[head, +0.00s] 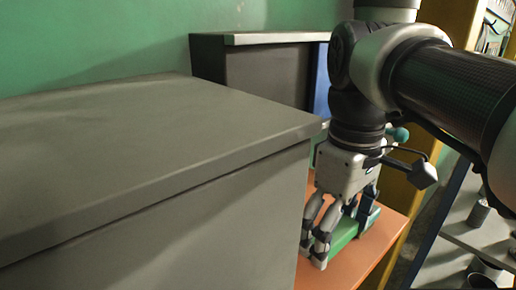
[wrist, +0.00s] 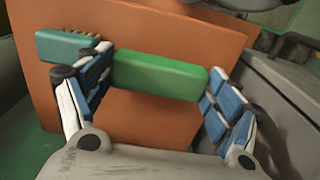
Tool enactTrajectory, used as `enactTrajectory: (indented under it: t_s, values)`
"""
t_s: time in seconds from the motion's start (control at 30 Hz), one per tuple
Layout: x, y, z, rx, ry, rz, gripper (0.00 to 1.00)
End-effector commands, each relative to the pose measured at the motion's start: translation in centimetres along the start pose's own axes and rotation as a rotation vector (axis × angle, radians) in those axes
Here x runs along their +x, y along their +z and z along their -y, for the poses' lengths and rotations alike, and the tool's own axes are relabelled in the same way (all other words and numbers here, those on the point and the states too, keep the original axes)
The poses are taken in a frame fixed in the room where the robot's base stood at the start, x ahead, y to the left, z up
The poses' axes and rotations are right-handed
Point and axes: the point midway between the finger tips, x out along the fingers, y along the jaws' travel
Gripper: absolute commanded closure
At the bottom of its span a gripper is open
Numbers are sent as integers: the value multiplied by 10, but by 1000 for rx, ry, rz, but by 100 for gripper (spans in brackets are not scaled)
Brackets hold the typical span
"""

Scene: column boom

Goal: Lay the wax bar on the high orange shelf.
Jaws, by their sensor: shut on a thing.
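The wax bar, a green block (head: 345,236), is between the fingers of my gripper (head: 338,240) low over the orange shelf (head: 384,238). In the wrist view the fingers (wrist: 158,92) press on the two ends of the bar (wrist: 158,76), and the orange shelf (wrist: 150,120) fills the space behind it. I cannot tell whether the bar touches the shelf or is just above it. A teal brush-like block with bristles (wrist: 68,47) lies on the shelf at upper left, beside one finger.
A large grey cabinet (head: 150,150) stands close on the left of my gripper. Another dark cabinet (head: 265,75) and a blue panel (head: 321,80) are behind. A yellow post (head: 445,25) and a rack with cans (head: 480,212) are on the right.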

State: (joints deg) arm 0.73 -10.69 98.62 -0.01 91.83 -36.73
Motion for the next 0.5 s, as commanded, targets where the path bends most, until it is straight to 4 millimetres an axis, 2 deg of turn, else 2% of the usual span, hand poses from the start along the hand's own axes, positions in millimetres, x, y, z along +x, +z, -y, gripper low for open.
enactTrajectory:
  t_s: [0.2,0.5]
  values:
    - [30,1,0,0,-1,1,46]
    - [34,0,0,0,1,-1,46]
